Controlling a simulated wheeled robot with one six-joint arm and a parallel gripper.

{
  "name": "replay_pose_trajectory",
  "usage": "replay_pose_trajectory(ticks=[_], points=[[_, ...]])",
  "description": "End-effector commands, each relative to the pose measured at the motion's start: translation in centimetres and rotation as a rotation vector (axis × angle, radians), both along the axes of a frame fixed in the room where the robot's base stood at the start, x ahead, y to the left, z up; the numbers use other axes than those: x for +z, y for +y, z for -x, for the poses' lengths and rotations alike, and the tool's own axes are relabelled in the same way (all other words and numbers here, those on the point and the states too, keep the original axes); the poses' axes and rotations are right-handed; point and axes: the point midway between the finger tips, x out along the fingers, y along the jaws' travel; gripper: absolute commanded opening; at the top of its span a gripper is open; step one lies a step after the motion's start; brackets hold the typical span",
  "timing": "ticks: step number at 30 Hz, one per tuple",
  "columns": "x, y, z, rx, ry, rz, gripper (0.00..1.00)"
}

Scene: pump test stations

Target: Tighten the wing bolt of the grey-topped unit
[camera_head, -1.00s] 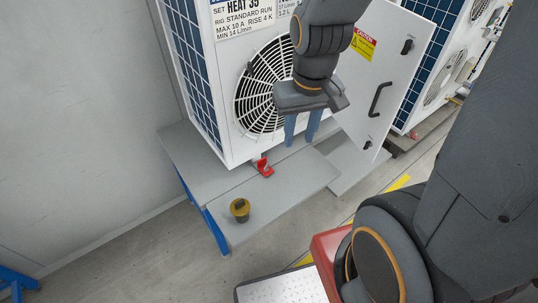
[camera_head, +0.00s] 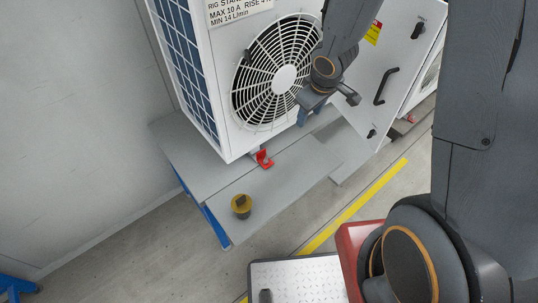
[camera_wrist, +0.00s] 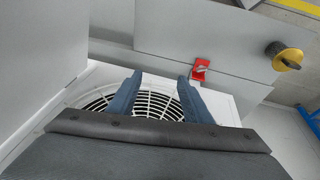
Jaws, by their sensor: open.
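The white unit with the round fan (camera_head: 284,78) stands on a grey bench; its top is out of view, so I cannot tell its colour. A small red bracket (camera_head: 264,159) sits at the unit's lower front edge. In the wrist view the red bracket (camera_wrist: 199,70) carries a small pale metal piece, perhaps the wing bolt; it is too small to be sure. My gripper (camera_wrist: 160,78) is open and empty, with its two blue fingers apart in front of the fan grille and the bracket beyond the right finger. In the head view my gripper (camera_head: 311,116) is partly hidden by my wrist.
A yellow disc with a black knob (camera_head: 241,205) sits on the bench's front shelf (camera_head: 285,180). An open white door with a black handle (camera_head: 386,85) stands right of the fan, close to my arm.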

Motion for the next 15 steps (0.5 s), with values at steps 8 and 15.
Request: replay_pose_trajectory(ticks=[8,15], points=[[-9.6,7.1,-1.0,0.393,0.024,-0.129,0.45],[-12.7,9.6,0.3,0.523,0.055,-0.197,0.45]])
